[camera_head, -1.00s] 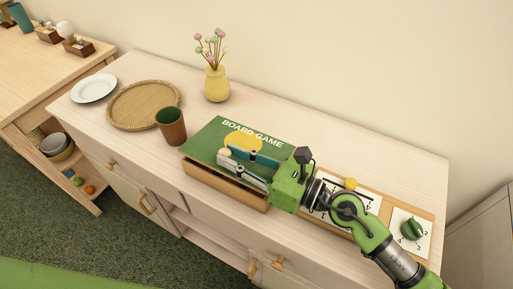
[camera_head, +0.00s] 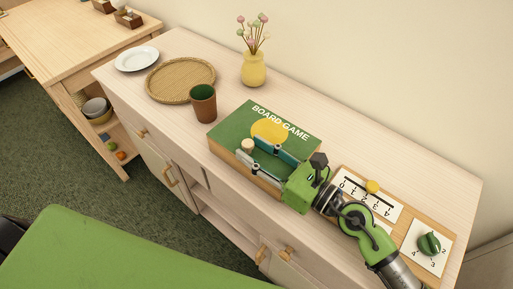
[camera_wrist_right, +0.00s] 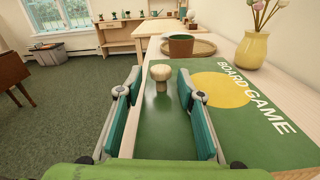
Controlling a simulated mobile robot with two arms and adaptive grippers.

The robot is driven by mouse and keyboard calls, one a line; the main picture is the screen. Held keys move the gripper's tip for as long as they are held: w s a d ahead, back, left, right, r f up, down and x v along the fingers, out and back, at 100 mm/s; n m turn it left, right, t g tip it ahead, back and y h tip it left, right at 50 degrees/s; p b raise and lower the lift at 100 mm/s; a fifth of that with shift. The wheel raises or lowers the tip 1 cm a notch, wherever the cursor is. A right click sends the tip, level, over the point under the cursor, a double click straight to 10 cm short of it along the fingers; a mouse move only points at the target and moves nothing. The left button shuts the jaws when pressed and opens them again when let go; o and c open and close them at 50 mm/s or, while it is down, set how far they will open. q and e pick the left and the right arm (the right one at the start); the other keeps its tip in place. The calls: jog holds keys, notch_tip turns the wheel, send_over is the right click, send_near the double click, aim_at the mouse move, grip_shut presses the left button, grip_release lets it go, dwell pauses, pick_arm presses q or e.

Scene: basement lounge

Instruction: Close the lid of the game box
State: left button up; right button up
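The game box has a green lid (camera_head: 300,130) marked BOARD GAME with a yellow circle, and a pale knob (camera_head: 247,145) near its front edge. The lid appears to lie flat on the wooden box body (camera_head: 233,165), with no clear gap in view. My right gripper (camera_head: 249,148) is open over the lid's front part, its fingers on either side of the knob. In the right wrist view, the knob (camera_wrist_right: 162,80) stands between the open fingertips (camera_wrist_right: 159,76), apart from both. My left gripper is not in view.
On the cabinet top (camera_head: 330,110), left of the box, stand a brown cup (camera_head: 203,108), a woven tray (camera_head: 157,88) and a white plate (camera_head: 137,58). A yellow vase (camera_head: 253,70) is behind. A panel with a slider (camera_head: 372,186) and green dial (camera_head: 429,243) lies right.

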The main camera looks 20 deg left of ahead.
jog(key=shift+r, duration=0.15)
jog(key=v, duration=1.2)
jog(key=shift+w, duration=0.1)
dwell(0.3)
